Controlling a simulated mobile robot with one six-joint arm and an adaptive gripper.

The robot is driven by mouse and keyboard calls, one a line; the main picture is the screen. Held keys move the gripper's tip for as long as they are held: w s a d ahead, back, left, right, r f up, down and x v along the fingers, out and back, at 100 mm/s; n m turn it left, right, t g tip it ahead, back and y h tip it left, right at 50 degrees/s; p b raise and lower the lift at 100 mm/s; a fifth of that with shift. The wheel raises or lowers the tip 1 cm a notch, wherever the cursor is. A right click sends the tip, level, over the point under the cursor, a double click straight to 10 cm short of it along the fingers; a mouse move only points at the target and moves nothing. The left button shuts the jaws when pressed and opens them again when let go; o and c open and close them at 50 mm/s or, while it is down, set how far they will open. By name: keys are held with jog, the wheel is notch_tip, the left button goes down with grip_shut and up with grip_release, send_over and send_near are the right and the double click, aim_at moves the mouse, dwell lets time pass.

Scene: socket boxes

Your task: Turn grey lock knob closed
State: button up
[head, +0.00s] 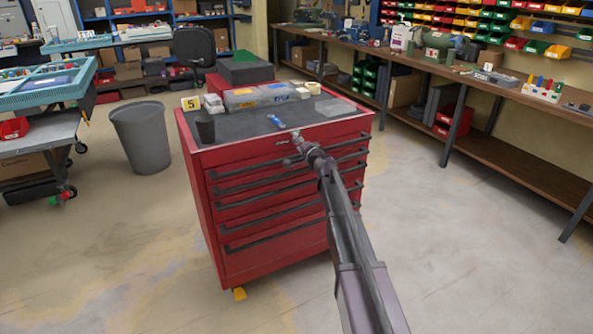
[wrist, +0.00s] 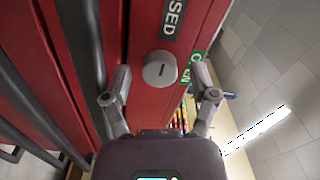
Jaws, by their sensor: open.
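The grey lock knob (wrist: 160,69) shows in the wrist view as a round disc with a short dark mark, on the red front of the tool cabinet (head: 270,255). A black label with white letters ending "SED" (wrist: 174,17) is above it, and a green label (wrist: 192,69) is at its right, partly hidden by a finger. My gripper (wrist: 160,80) is open, with one finger on each side of the knob and a gap on both sides. In the head view my gripper (head: 303,147) is at the cabinet's upper front edge, where the knob is hard to make out.
Dark drawer handles (wrist: 82,50) run close to the left finger. On the cabinet top are a black cup (head: 205,129), a clear organizer box (head: 260,95) and a small blue item (head: 276,121). A grey bin (head: 141,138) stands to the left. The floor at right is clear.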

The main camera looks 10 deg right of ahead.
jog(key=shift+m, duration=0.3)
jog(key=m, duration=0.3)
jog(key=shift+m, duration=0.3)
jog(key=m, duration=1.3)
jog(key=v, duration=1.4)
jog(key=s+a+n+g+p, duration=0.5)
jog(key=s+n+p, duration=0.2)
jog(key=n, duration=0.3)
jog(key=s+a+n+g+p, duration=0.5)
jog(key=s+n+g+p, duration=0.1)
jog(key=s+n, duration=0.4)
jog(key=shift+s+r+g+y+p, duration=0.3)
jog(key=shift+r+p, duration=0.1)
jog(key=shift+p, duration=0.4)
